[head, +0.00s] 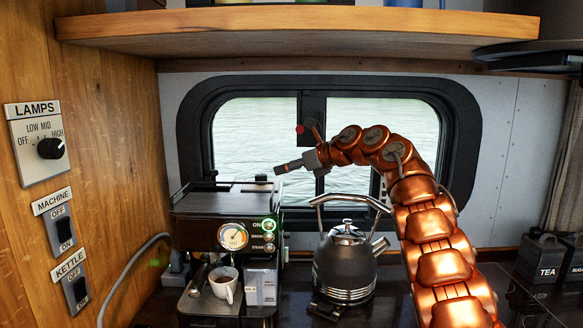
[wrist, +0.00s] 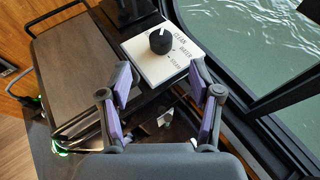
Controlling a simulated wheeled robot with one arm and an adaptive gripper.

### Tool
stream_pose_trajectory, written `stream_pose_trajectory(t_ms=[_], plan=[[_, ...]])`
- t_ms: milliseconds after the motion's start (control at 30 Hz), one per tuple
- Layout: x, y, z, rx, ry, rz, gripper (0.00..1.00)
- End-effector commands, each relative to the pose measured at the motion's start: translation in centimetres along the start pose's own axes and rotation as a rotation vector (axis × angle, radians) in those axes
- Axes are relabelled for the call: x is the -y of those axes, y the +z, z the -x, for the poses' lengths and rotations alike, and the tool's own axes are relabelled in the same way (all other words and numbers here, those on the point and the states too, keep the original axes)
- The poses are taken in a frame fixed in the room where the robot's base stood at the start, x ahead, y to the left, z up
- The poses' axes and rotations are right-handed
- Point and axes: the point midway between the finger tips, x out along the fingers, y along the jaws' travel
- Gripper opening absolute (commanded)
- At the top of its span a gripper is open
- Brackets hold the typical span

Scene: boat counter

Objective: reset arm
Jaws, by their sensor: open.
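My gripper (head: 282,169) is at the end of my copper-coloured arm, raised in front of the window and above the right side of the coffee machine. In the wrist view my gripper (wrist: 162,90) has its purple-padded fingers apart with nothing between them. Beyond the fingertips is a white panel with a black knob (wrist: 160,41), on top of the machine's rear side. The arm curves up from the lower right and bends left over the kettle.
The coffee machine (head: 205,203) has a lit green button and a white cup (head: 224,284) on its drip tray. A dark kettle (head: 345,262) stands right of it, its handle below the arm. A wooden shelf (head: 290,35) overhangs above. Wall switches (head: 62,225) are at left.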

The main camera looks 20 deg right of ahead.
Motion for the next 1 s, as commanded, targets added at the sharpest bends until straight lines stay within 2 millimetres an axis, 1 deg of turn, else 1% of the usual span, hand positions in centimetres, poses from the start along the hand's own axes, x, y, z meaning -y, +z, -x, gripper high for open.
stream_pose_trajectory(t_ms=[33, 200, 533, 633, 667, 767, 800, 867, 900, 967, 1000], plan=[[0.1, -0.1, 0.3, -0.001, -0.002, 0.0, 0.64], [0.1, -0.1, 0.8, 0.0, -0.001, -0.002, 0.64], [0.1, -0.1, 0.8, 0.001, -0.001, -0.002, 0.64], [0.0, 0.6, 0.8, 0.019, -0.005, -0.018, 0.64], [-0.1, 1.1, 0.7, 0.033, -0.009, -0.03, 0.64], [-0.4, 3.8, 0.7, 0.106, -0.028, -0.092, 0.64], [-0.4, 5.3, 0.9, 0.152, -0.042, -0.13, 0.64], [-0.2, 7.5, 1.3, 0.226, -0.062, -0.202, 0.64], [-0.3, 9.2, 1.7, 0.279, -0.076, -0.251, 0.64], [0.1, 11.2, 2.5, 0.358, -0.101, -0.332, 0.64], [0.4, 12.5, 3.2, 0.413, -0.119, -0.385, 0.64]])
